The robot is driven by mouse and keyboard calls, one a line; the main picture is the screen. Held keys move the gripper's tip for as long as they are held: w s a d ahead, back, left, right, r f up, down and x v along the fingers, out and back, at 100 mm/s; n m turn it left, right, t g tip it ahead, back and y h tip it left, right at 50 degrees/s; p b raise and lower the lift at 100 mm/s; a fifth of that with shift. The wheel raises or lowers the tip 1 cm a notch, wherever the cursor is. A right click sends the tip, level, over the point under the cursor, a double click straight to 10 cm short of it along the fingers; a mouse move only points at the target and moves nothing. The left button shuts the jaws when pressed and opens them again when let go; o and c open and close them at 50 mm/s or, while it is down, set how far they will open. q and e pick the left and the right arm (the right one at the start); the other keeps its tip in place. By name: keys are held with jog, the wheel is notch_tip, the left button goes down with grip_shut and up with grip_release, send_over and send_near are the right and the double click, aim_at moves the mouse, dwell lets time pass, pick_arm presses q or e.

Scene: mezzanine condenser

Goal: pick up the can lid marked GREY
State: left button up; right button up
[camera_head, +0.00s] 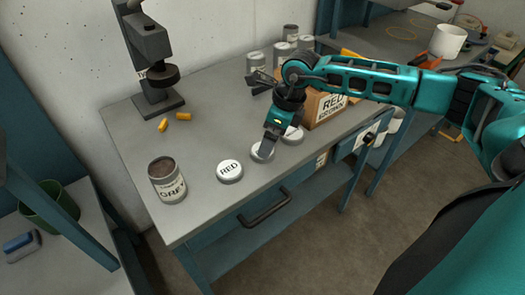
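My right gripper (267,150) comes in from the right and points down at a pale round lid (262,154) near the workbench's front edge. Its fingertips are at the lid and cover part of its top. I cannot tell whether they are closed on it or only touch it. No lettering on this lid can be read. Another pale lid (292,136) lies just behind and to the right, partly hidden by the gripper, its marking unreadable. A white lid marked RED (230,170) lies to the left. My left gripper is not in view.
An open can (168,181) with a partly readable label stands at the front left of the bench (205,130). A cardboard box (322,107) and several cans (285,50) stand farther back.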

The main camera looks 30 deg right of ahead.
aim_at(254, 149)
jog(key=shift+w+x, duration=0.15)
jog(key=shift+x, duration=1.25)
jog(key=shift+w+x, duration=0.2)
jog(key=shift+x, duration=1.15)
jog(key=shift+c, duration=0.4)
jog(key=shift+r, duration=0.1)
jog(key=c, duration=1)
